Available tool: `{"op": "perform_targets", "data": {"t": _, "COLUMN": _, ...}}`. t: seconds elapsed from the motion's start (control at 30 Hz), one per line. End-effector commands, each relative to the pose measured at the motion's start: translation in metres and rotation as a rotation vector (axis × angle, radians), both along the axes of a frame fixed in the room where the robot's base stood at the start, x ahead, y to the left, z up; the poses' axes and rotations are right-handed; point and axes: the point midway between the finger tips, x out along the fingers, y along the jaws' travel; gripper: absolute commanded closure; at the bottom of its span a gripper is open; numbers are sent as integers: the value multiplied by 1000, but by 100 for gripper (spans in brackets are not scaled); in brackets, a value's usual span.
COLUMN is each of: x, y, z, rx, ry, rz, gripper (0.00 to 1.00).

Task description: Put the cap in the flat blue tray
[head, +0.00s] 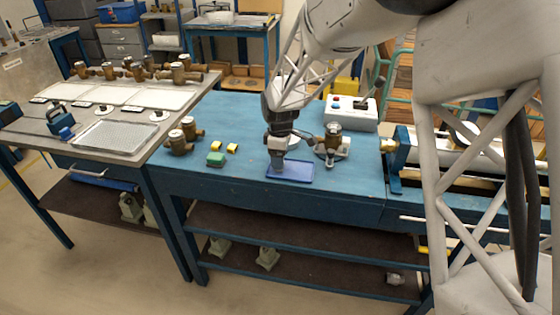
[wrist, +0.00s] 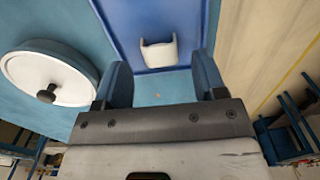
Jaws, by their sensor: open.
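The flat blue tray (head: 302,173) lies near the front edge of the blue bench, and it fills the upper middle of the wrist view (wrist: 190,20). A small white piece, which looks like the cap (wrist: 159,54), lies on the tray floor inside the rim. I cannot make it out in the head view, where my gripper covers part of the tray. My gripper (head: 277,168) is over the left part of the tray, pointing down. In the wrist view its two blue fingers (wrist: 162,78) are apart with nothing between them, and the white piece shows just beyond their tips.
A round white lid with a dark knob (wrist: 62,78) lies left of the tray in the wrist view. A brass meter (head: 333,138) on a stand is behind right. Yellow blocks (head: 232,147), a green block (head: 216,159) and brass meters (head: 178,142) stand left.

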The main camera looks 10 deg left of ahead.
Motion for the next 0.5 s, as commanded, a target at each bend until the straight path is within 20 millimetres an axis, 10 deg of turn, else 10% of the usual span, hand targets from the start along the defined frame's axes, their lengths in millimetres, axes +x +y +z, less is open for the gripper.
{"op": "perform_targets", "data": {"t": 0.5, "x": 0, "y": 0, "z": 80, "rx": 1, "ry": -2, "rz": 0, "gripper": 36}}
